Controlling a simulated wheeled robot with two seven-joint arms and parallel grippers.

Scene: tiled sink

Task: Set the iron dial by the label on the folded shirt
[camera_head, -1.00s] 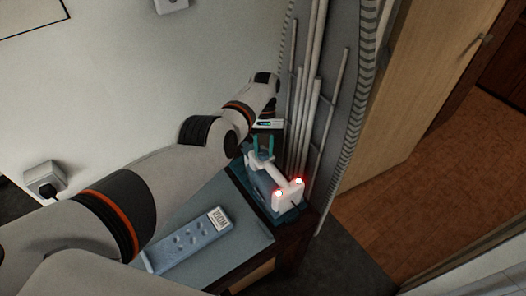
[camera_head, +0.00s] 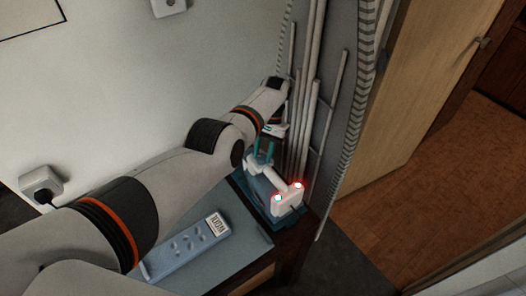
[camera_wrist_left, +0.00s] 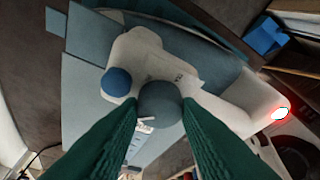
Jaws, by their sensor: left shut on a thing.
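A white iron (camera_head: 287,202) with two red lights stands on a blue-grey base at the right end of the board. In the left wrist view its white body (camera_wrist_left: 225,108) shows a round grey dial (camera_wrist_left: 160,104) and a blue round button (camera_wrist_left: 116,82) beside it. My left gripper (camera_head: 262,150) has teal fingers; they are shut on the grey dial, one at each side. The dial's pointer and most markings cannot be read. A folded light-blue shirt (camera_head: 182,250) lies left of the iron with a white label (camera_head: 217,223), whose print is too small to read surely.
The grey ironing surface (camera_head: 240,235) has a bare strip between shirt and iron. Upright pale rods (camera_head: 310,100) stand close behind the iron. A wall plug (camera_head: 42,184) is at the left, and an open wooden door (camera_head: 410,90) at the right.

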